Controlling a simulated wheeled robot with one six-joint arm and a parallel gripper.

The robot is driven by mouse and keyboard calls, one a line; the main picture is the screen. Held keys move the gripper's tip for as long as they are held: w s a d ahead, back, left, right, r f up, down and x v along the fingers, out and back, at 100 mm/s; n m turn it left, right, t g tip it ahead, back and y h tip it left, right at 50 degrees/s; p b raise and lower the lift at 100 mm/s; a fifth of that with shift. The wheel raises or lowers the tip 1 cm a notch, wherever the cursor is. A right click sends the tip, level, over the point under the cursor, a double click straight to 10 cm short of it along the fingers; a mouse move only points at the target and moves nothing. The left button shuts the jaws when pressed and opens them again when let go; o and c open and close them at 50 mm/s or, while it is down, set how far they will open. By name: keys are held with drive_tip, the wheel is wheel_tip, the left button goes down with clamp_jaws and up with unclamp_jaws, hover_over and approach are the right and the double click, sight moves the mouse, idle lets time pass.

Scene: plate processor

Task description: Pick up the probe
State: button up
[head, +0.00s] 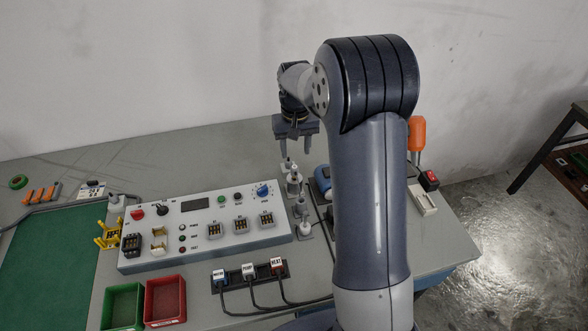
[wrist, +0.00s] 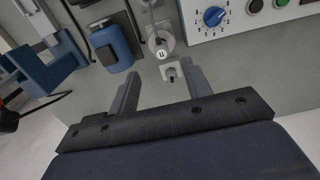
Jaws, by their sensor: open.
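My gripper (head: 295,151) is open and empty above the bench, just beyond the back right corner of the control panel. In the wrist view its two fingers (wrist: 160,68) stand apart, with a small dark-tipped upright piece on a white square base (wrist: 170,73) showing between them. Beside that piece is a round pale grey holder with a white top (wrist: 161,47), which also shows in the head view (head: 293,183). I cannot tell for sure which of these small upright pieces is the probe. My arm hides part of the bench to the right.
The control panel (head: 205,228) with a blue dial (head: 262,190) lies to the left. A blue device (head: 323,180) stands close on the right. Green (head: 122,306) and red (head: 166,300) bins and a black cable block (head: 249,276) are in front. Bare bench lies behind the panel.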

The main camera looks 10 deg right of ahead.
sight(294, 167)
wheel_tip(294, 167, down, 8)
drive_tip(key=shift+a+f+p, duration=0.15)
drive_tip(key=shift+f+p, duration=0.05)
drive_tip(key=shift+p, duration=0.85)
drive_tip(key=shift+c, duration=0.5)
clamp_jaws()
drive_tip(key=r, duration=0.5)
drive_tip(key=r+b, duration=0.1)
drive_tip(key=r, duration=0.3)
drive_tip(key=shift+s+r, duration=0.2)
drive_tip(key=shift+r, duration=0.2)
drive_tip(key=s+r+p, duration=0.1)
drive_tip(key=s+p, duration=0.2)
drive_tip(key=s, duration=0.4)
wheel_tip(294, 167, down, 6)
drive_tip(key=b, duration=0.4)
drive_tip(key=shift+s, duration=0.15)
